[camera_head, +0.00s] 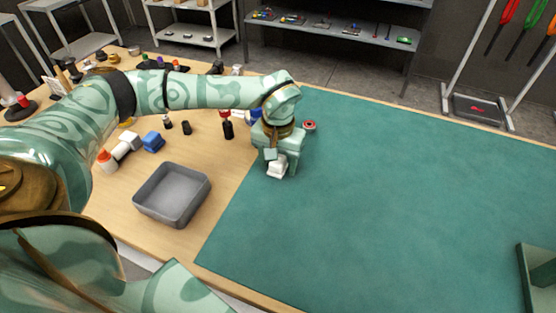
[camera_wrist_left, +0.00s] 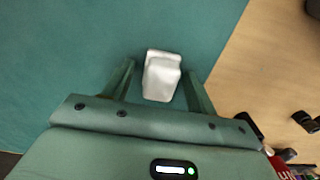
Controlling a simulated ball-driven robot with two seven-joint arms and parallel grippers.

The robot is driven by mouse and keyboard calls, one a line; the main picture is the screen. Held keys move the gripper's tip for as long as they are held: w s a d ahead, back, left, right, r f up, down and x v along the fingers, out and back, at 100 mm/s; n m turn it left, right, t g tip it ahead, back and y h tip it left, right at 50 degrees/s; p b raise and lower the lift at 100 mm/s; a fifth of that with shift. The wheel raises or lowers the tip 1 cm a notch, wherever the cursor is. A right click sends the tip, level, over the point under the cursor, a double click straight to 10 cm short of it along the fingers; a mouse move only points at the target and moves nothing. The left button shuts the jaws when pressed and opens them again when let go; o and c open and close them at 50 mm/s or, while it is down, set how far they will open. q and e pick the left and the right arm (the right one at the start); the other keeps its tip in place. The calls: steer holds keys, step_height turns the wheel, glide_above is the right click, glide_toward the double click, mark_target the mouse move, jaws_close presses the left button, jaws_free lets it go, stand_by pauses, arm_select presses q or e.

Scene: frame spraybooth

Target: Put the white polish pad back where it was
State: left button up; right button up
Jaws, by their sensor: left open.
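The white polish pad (camera_head: 277,169) is a small pale block near the left edge of the green mat (camera_head: 390,190). In the left wrist view the pad (camera_wrist_left: 162,77) shows between the two fingers, with a gap on each side. My left gripper (camera_head: 279,163) points down over the pad and is open; its fingers (camera_wrist_left: 158,80) also show in the left wrist view. I cannot tell how high the fingertips are above the mat. My right gripper is not in view.
A grey tray (camera_head: 148,207) stands on the wooden tabletop left of the mat. A red round item (camera_head: 309,126) is close behind the gripper. The mat's middle is clear.

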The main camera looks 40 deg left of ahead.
arm_select(q)
steer(key=shift+r, duration=0.1)
step_height(320, 180, up, 12)
steer(key=p, duration=0.3)
steer(key=shift+p, duration=0.35)
steer(key=shift+r, duration=0.1)
